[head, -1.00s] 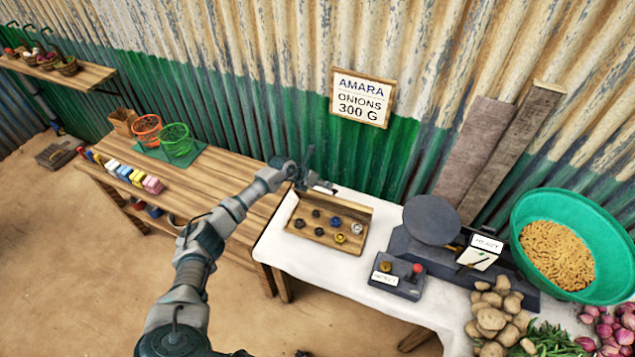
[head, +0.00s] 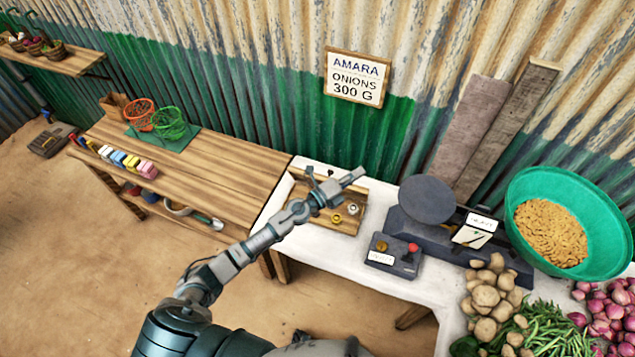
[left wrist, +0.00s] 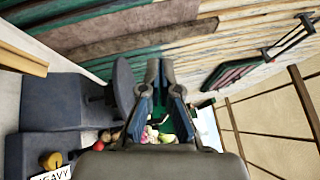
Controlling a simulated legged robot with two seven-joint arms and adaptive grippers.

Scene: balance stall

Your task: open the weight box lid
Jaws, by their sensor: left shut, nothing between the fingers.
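The weight box (head: 361,203) is a shallow wooden tray on the white cloth in the head view. Several dark and brass weights (head: 336,218) show in it, with no lid seen over them. I cannot make out the lid as a separate part. My left gripper (head: 358,176) is shut and empty, above the box's back right part and pointing right toward the scale. The gripper and forearm hide much of the box's left and middle. In the left wrist view the fingers (left wrist: 161,70) are together with nothing held. My right gripper is out of view.
The dark scale (head: 428,200) stands right of the box, with a small box with a red knob (head: 395,255) in front. A green basin (head: 620,200), potatoes (head: 492,300) and onions lie farther right. The wooden bench (head: 190,175) at left is mostly clear.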

